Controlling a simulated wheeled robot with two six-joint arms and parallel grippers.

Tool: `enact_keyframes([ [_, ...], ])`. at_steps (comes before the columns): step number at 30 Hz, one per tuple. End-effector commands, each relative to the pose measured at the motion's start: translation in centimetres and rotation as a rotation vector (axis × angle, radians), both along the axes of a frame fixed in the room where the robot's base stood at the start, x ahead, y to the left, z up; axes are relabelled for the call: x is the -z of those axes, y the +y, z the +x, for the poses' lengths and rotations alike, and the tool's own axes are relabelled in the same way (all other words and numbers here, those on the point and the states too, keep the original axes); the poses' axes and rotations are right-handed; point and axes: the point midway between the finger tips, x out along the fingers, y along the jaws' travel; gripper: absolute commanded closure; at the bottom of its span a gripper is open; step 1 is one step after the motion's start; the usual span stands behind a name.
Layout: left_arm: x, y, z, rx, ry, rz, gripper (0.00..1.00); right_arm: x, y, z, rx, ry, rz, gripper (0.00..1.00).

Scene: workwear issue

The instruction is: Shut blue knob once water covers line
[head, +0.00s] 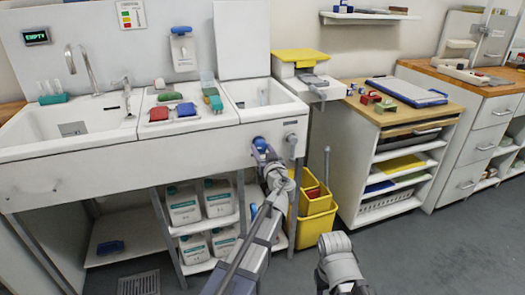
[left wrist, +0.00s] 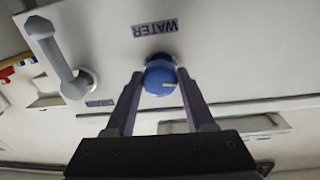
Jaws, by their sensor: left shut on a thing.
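The blue knob (head: 259,142) is on the front panel of the white sink unit, below the small right basin (head: 262,108). In the left wrist view the round blue knob (left wrist: 160,74) has a pale mark and sits by an upside-down WATER label (left wrist: 155,28). My left gripper (head: 262,150) is at the knob, with one finger on each side of it; its fingers (left wrist: 159,84) are shut on it. I cannot make out a water surface or a fill line in the basin.
A grey lever (left wrist: 60,65) is beside the knob. A yellow bucket (head: 318,205) stands on the floor right of my left arm. White jugs (head: 184,208) fill the shelf below the sink. A display (head: 36,37) appears to read EMPTY.

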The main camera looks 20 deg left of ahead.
Motion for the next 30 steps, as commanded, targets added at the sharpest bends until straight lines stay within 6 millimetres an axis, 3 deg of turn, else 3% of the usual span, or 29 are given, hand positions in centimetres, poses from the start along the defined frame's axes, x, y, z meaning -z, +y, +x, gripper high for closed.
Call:
enact_keyframes([
  [3, 0.0, -0.01, -0.02, 0.0, 0.0, 0.0, 1.0, 0.0, 0.0, 0.0, 0.0, 0.0, 0.0, 0.5],
  [14, -0.05, 0.0, -0.03, 0.001, 0.041, 0.06, 1.0, -0.14, 0.0, 0.0, 0.0, 0.0, 0.0, 0.5],
  [30, -0.18, 0.07, -0.07, 0.0, 0.304, 0.449, 1.0, -0.79, 0.03, -0.01, 0.0, 0.0, 0.001, 0.5],
])
